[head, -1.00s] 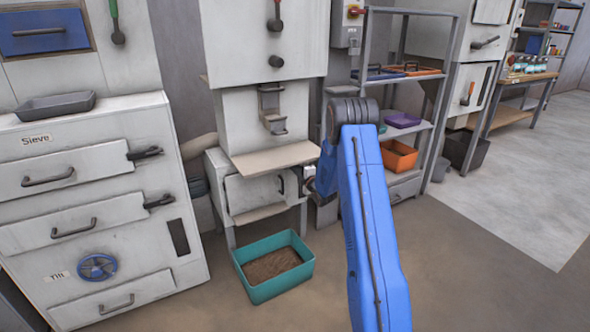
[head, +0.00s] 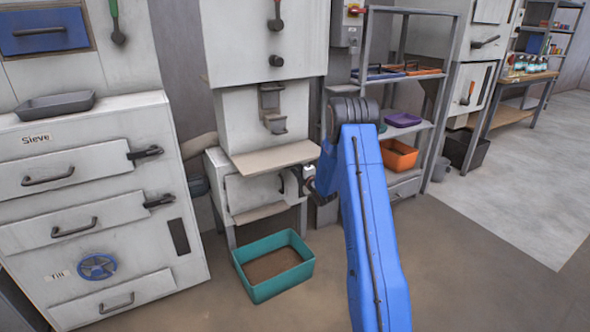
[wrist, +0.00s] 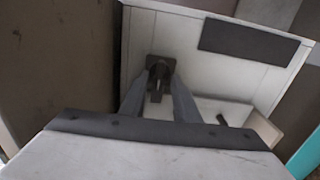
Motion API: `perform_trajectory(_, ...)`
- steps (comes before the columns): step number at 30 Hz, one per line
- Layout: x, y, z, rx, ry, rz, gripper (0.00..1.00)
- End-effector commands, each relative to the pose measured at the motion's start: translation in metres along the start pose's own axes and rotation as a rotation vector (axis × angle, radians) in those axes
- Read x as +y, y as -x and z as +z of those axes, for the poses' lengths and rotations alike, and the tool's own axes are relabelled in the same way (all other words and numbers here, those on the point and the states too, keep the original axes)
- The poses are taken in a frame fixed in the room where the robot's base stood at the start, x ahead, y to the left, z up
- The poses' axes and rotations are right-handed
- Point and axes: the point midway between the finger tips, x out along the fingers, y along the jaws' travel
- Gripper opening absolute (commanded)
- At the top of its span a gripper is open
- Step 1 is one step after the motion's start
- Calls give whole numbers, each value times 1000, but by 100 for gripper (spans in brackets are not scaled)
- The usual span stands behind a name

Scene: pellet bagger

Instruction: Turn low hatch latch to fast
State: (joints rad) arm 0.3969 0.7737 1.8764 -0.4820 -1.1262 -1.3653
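The low hatch (head: 252,192) is a pale panel low on the middle machine, under a sloping shelf. In the wrist view, its dark latch (wrist: 160,73) sits on a plate on a pale face, with a short lever pointing toward me. My gripper (wrist: 158,92) has one finger on each side of the lever. The fingers look apart, with gaps beside the lever; firm contact does not show. In the head view my gripper (head: 308,180) is at the hatch's right edge, small and partly hidden by my blue arm. Whether the latch is fast cannot be told.
A teal bin (head: 273,265) with brown contents stands on the floor below the hatch. The sloping shelf (head: 275,160) juts out above it. A rack (head: 405,130) with trays and an orange bin (head: 398,155) stands to the right. The floor at right is clear.

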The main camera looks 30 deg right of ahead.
Motion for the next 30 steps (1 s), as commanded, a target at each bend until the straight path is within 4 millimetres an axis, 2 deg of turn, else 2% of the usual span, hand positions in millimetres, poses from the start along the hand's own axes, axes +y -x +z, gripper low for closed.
perform_trajectory(5,1,6,1,-1,0,1,29)
perform_trajectory(8,0,18,1,-2,-1,0,29)
perform_trajectory(24,0,123,1,-2,-1,-1,29)
perform_trajectory(30,0,155,1,-1,-1,-1,29)
